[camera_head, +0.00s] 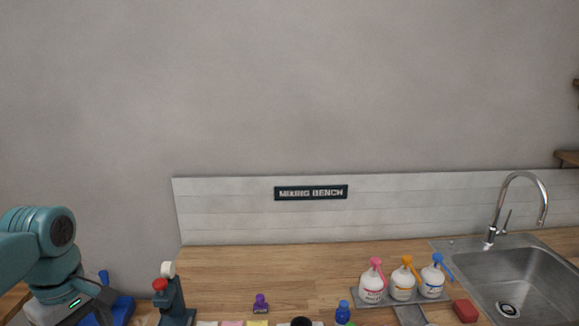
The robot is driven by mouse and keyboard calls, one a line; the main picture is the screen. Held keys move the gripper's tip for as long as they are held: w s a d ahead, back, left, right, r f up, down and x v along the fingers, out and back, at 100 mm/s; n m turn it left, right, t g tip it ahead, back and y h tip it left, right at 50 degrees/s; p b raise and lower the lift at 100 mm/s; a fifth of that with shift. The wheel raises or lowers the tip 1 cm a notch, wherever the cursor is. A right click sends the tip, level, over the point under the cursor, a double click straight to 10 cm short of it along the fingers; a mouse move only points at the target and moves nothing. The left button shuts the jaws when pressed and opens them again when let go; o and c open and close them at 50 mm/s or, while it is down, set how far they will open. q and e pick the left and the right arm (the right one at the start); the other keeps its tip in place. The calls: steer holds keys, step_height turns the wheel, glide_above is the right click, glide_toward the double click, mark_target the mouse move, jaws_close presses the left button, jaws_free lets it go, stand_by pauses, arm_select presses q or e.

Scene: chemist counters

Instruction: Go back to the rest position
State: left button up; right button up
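My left arm comes in from the left edge, teal, bent down at the wrist. My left gripper (92,306) is a dark shape low in the left corner, in front of a blue object. Its fingertips are cut off or unclear, so I cannot tell if it is open or holds anything. My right gripper is not in view.
The wooden counter (225,270) holds a red-knobbed device (172,300), a purple stamp-like item (260,304), a blue bottle (343,312), a tray (440,297) with three pump bottles (402,286), and a red block (466,310). A sink (515,275) with a tap (519,178) stands right.

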arm_select(q)
steer(key=w+d+f+m+h, duration=0.1)
steer(key=w+d+f+m, duration=0.15)
steer(key=f, duration=0.35)
steer(key=w+d+f+m, duration=0.1)
steer(key=w+d+f, duration=0.15)
steer(key=f, duration=0.45)
steer(key=s+d+f+m+h, duration=0.1)
steer(key=s+d+f+m, duration=0.1)
steer(key=d+f, duration=0.55)
steer(key=s+d+f+m+h, duration=0.1)
steer(key=s+d+f+m, duration=0.2)
steer(key=f, duration=0.7)
steer(key=s+d+f+m+h, duration=0.1)
steer(key=s+d+f+m, duration=0.1)
steer(key=s+d+f, duration=0.35)
steer(key=s+d+f+m, duration=0.25)
steer(key=s+f, duration=0.35)
steer(key=s, duration=0.3)
step_height(320, 180, down, 10)
steer(key=w+b, duration=0.1)
steer(key=b, duration=0.9)
steer(key=shift+w+r+n, duration=0.25)
steer(key=shift+w+n, duration=0.1)
steer(key=shift+n, duration=0.05)
